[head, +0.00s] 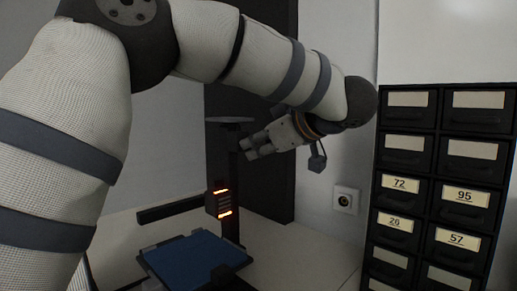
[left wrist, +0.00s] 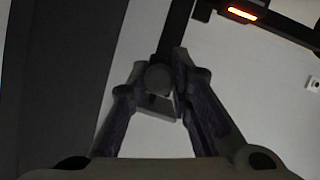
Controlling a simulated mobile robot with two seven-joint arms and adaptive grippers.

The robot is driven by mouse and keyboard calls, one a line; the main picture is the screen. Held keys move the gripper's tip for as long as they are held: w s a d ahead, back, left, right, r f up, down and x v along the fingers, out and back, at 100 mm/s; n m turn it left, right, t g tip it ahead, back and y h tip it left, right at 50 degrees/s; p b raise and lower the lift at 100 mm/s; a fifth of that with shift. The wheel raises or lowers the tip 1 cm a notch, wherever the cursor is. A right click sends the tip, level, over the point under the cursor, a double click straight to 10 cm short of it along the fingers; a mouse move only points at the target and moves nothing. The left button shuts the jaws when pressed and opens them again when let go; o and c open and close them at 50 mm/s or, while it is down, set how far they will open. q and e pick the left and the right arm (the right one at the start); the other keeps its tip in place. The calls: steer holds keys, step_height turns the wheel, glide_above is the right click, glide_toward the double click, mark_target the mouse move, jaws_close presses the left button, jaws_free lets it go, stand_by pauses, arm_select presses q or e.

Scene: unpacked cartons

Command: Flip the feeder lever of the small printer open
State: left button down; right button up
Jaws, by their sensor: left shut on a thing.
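The small printer has a blue print bed (head: 195,260), a dark upright post (head: 231,170) and a head with orange lights (head: 218,204). My left gripper (head: 252,148) is beside the upper part of the post, below a flat grey disc. In the left wrist view, my left gripper (left wrist: 158,88) has its two fingers closed in on a small round grey end, which I take to be the feeder lever (left wrist: 157,76). The lever's angle is hard to tell, as the fingers cover much of it. My right gripper is not in view.
A black drawer cabinet (head: 440,190) with numbered labels stands at the right. A wall socket (head: 345,200) is on the pale wall behind. A tall dark panel (head: 265,185) stands behind the printer. Some bare table top shows right of the printer.

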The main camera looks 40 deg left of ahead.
arm_select(q)
steer(key=h, duration=0.1)
steer(key=r+h, duration=0.1)
steer(key=h, duration=0.3)
steer(key=shift+a+r+g, duration=0.2)
steer(key=shift+r+g, duration=0.1)
steer(key=shift+r, duration=0.05)
steer(key=shift+n+h, duration=0.3)
steer(key=c, duration=1.4)
jaws_free()
steer(key=shift+c, duration=0.2)
steer(key=shift+r, duration=0.1)
steer(key=shift+r, duration=0.1)
steer(key=v, duration=1.1)
steer(key=shift+d+r, duration=0.3)
steer(key=shift+s+f, duration=0.1)
